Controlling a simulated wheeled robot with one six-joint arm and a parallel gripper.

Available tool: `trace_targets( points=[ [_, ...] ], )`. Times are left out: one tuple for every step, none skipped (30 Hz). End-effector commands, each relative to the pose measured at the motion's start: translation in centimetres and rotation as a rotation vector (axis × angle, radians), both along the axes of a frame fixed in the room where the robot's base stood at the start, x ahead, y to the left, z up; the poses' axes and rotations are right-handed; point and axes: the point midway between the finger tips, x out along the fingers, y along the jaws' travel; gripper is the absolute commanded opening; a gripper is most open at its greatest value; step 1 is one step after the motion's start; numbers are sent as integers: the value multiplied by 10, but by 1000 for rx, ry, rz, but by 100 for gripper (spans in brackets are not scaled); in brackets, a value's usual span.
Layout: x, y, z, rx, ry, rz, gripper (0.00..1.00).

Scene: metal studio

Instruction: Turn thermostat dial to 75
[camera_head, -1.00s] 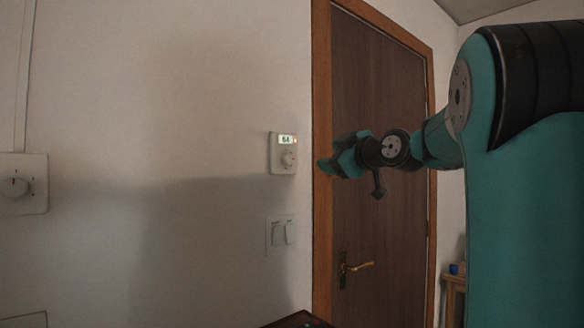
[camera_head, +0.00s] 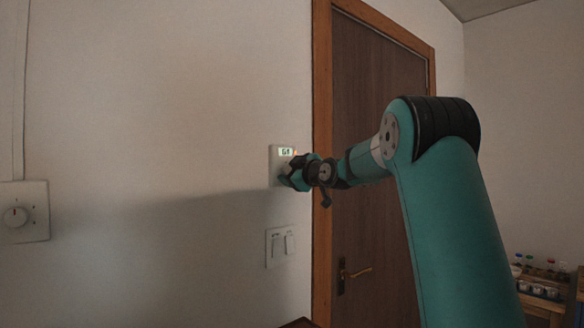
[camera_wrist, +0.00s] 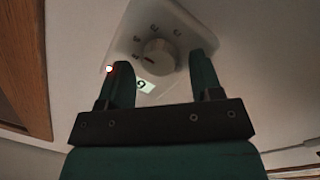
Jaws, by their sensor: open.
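The white thermostat (camera_head: 273,158) is on the wall left of the door frame. Its lit display (camera_head: 286,151) seems to read 64. The round thermostat dial (camera_wrist: 158,57) shows in the wrist view, where the thermostat appears upside down, with small marks around the dial. My gripper (camera_head: 290,174) is in front of the thermostat and hides the dial in the head view. In the wrist view, my gripper (camera_wrist: 160,63) is open, with one finger on each side of the dial and visible gaps. I cannot tell how deep the fingertips reach.
A double light switch (camera_head: 281,246) is on the wall below the thermostat. Another wall dial plate (camera_head: 36,212) is at the far left. A brown door (camera_head: 368,140) with a handle is to the right. A shelf with small bottles (camera_head: 541,290) stands at the lower right.

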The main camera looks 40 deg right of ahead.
Motion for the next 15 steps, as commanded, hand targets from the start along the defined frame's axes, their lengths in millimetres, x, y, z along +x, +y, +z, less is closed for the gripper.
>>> trace_targets(
  points=[
    [2,0,0,0,0,0,59],
    [2,0,0,0,0,0,59],
    [3,0,0,0,0,0,59],
    [3,0,0,0,0,0,59],
    [3,0,0,0,0,0,59],
    [3,0,0,0,0,0,59],
    [3,0,0,0,0,0,59],
    [3,0,0,0,0,0,59],
    [3,-1,-1,0,0,0,59],
    [2,0,0,0,0,0,52],
    [2,0,0,0,0,0,45],
    [2,0,0,0,0,0,36],
    [2,0,0,0,0,0,29],
    [2,0,0,0,0,0,22],
    [2,0,0,0,0,0,13]
  ],
)
